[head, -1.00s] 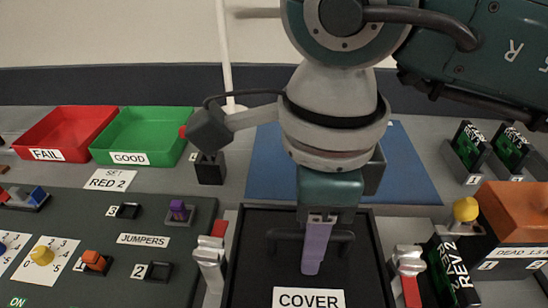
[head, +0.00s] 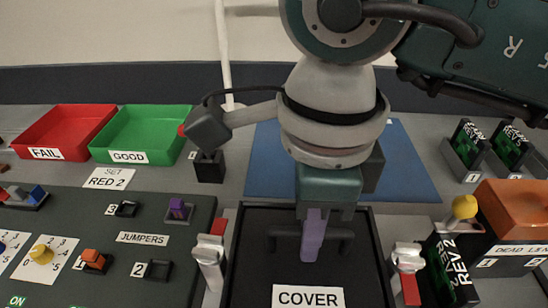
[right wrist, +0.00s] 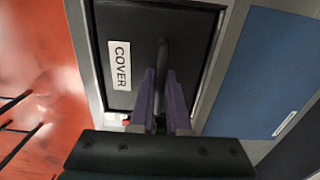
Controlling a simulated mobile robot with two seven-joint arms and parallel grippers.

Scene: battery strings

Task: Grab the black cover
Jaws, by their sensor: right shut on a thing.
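The black cover (head: 256,272) is a flat dark panel with a white "COVER" label and a black bar handle across it. It lies in the grey bench, between two red-tipped metal latches. My right gripper (head: 311,247) points down at the handle, its purple fingers shut on it. In the right wrist view the cover (right wrist: 135,85) lies beyond the fingers, and the handle (right wrist: 162,60) runs in between the purple fingertips of the gripper (right wrist: 162,85). My left gripper is not in view.
Red-tipped latches stand left (head: 210,258) and right (head: 407,264) of the cover. A blue mat (head: 262,170) lies behind it. Red (head: 62,130) and green (head: 145,133) trays are at the back left. A yellow-knobbed lever (head: 464,207) and an orange block (head: 515,208) stand at the right.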

